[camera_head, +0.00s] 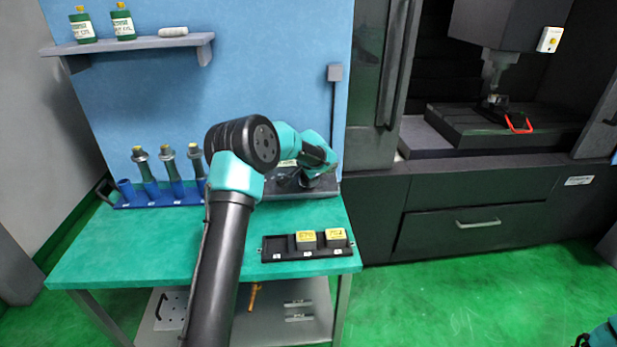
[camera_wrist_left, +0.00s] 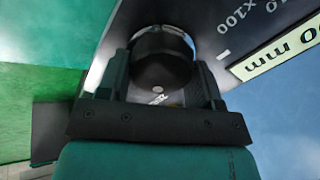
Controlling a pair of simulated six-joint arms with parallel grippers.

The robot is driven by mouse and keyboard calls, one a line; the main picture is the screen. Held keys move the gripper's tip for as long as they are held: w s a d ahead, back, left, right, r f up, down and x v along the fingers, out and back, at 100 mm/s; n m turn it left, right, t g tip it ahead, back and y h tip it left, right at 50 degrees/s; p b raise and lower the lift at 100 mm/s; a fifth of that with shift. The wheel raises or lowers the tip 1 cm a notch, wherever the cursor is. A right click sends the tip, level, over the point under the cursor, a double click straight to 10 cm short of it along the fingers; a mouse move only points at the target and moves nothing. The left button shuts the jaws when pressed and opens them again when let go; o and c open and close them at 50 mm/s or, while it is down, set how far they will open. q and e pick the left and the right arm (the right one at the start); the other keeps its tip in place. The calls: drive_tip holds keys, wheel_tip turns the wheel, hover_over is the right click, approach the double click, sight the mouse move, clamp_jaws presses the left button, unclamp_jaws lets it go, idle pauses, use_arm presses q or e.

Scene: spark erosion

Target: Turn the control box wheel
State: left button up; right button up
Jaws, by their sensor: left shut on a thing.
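The control box (camera_head: 328,189) is a dark unit at the back right of the green table, largely hidden behind my left arm in the head view. In the left wrist view its dark face (camera_wrist_left: 215,22) carries white markings such as "x100" and a pale display (camera_wrist_left: 285,50) reading "mm". The round black wheel (camera_wrist_left: 160,48) sits between the fingers of my left gripper (camera_wrist_left: 161,75). The gripper is shut on the wheel, one finger on each side. In the head view the wheel and fingertips are hard to make out.
A black tray (camera_head: 283,255) with two yellow-topped blocks lies at the table's front right. A blue rack (camera_head: 160,202) with several tool holders stands at the back left. A wall shelf (camera_head: 130,46) holds bottles. The machine (camera_head: 480,190) stands to the right.

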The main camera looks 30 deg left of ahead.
use_arm(q)
drive_tip(key=m, duration=0.3)
drive_tip(key=f+m, duration=0.1)
drive_tip(key=shift+s+m, duration=0.25)
drive_tip(key=shift+m, duration=0.05)
drive_tip(key=m, duration=0.4)
drive_tip(key=shift+s, duration=0.1)
drive_tip(key=shift+m, duration=0.3)
drive_tip(key=o, duration=0.8)
drive_tip(key=shift+o, duration=0.4)
drive_tip(key=shift+r, duration=0.1)
drive_tip(key=shift+r, duration=0.15)
drive_tip(key=shift+d+r, duration=0.15)
drive_tip(key=shift+r, duration=0.35)
drive_tip(key=v, duration=1.6)
